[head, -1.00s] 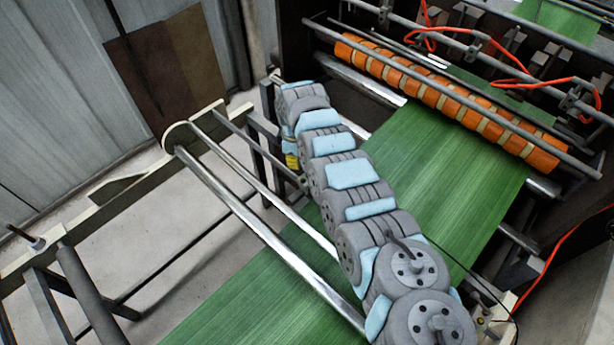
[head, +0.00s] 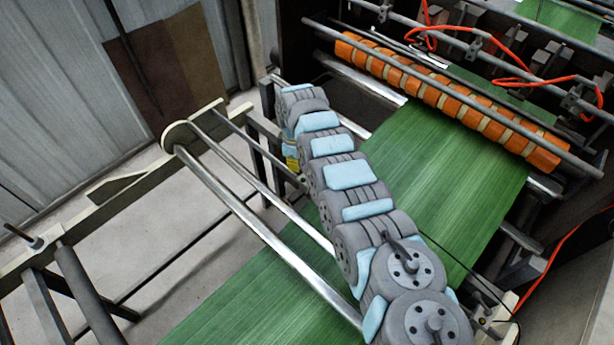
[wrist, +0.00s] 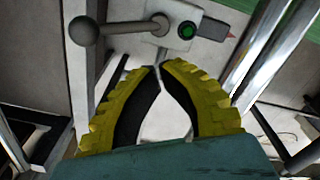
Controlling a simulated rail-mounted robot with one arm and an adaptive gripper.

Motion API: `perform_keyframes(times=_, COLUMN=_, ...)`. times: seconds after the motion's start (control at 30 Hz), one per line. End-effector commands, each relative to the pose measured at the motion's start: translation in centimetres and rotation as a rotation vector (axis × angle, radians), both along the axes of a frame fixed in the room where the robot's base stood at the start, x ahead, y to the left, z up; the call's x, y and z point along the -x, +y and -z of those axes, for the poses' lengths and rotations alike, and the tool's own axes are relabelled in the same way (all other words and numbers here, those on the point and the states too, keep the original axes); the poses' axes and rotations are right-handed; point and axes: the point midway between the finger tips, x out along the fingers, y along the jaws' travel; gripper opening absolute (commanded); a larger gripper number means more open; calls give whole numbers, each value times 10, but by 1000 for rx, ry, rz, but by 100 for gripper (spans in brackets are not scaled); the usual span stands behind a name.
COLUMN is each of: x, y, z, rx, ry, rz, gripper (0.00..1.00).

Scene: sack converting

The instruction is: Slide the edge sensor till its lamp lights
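A dark ball knob (wrist: 83,31) on a short rod sticks out to the block's left. My gripper (wrist: 159,67) has yellow fingers with black inner pads. The knob is apart from the fingers. In the head view only a bit of yellow gripper (head: 292,163) shows beside my arm.
A green web (head: 440,190) runs under my arm toward an orange-banded roller (head: 450,100). Shiny rollers (head: 260,230) cross at the left, close to the gripper. A pale side frame (head: 110,190) stands left. Bright rods (wrist: 275,50) rise right of the gripper.

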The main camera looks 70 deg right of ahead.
Motion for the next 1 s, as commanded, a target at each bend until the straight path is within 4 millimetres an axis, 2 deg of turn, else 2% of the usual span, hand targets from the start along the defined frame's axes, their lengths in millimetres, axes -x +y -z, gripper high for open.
perform_keyframes(times=1.0, x=-1, y=0, z=33, rx=2, ry=-1, rz=0, gripper=0)
